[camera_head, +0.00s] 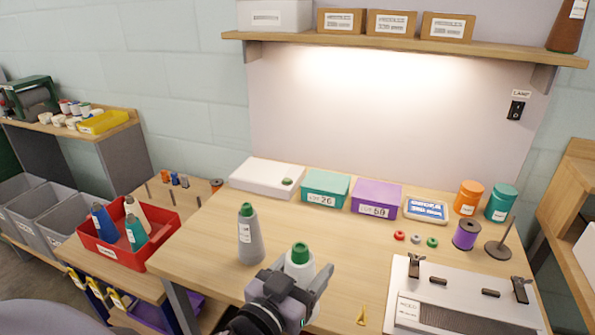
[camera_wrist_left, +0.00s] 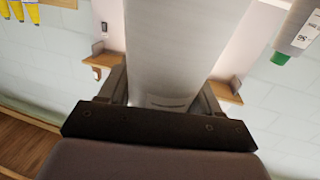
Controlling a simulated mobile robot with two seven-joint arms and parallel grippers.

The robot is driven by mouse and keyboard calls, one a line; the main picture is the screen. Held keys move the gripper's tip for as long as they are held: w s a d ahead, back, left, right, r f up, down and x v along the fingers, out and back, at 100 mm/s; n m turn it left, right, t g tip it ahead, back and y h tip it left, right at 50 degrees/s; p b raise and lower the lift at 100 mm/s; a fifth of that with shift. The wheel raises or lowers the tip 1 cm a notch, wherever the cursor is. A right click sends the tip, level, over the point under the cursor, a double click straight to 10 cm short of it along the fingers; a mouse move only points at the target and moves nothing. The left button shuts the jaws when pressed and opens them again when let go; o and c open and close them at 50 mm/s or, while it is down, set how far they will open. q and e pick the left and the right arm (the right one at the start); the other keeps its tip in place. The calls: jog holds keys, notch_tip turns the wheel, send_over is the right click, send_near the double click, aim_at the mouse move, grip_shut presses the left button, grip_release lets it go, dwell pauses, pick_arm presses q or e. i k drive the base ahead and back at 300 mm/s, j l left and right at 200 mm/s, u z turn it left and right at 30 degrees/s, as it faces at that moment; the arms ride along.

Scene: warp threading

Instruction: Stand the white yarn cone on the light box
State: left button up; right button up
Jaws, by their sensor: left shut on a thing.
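The white yarn cone (camera_head: 300,258) has a green tip and stands upright in my left gripper (camera_head: 297,279) near the front middle of the bench. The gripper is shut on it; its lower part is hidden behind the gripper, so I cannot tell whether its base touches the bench. In the left wrist view the cone (camera_wrist_left: 170,50) fills the middle between the two fingers (camera_wrist_left: 165,100). A low white box (camera_head: 262,178), which looks like the light box, lies at the back left of the bench with a small green item on it. My right gripper is not in view.
A grey cone (camera_head: 250,240) with a green tip stands just left of the white one. Teal (camera_head: 325,188) and purple (camera_head: 376,200) boxes are right of the white box. A board with clamps (camera_head: 465,300) fills the front right. A red tray (camera_head: 112,250) holds several cones.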

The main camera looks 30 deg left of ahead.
aim_at(263, 170)
jog(key=j+z, duration=0.3)
jog(key=k+j+z, duration=0.1)
jog(key=z, duration=0.2)
jog(key=k+j+z, duration=0.1)
jog(key=j, duration=0.25)
jog(key=k+j, duration=0.15)
jog(key=j, duration=0.15)
jog(key=k+j+z, duration=0.15)
jog(key=j, duration=0.2)
jog(key=k+j+z, duration=0.1)
jog(key=j, duration=0.2)
jog(key=k, duration=0.05)
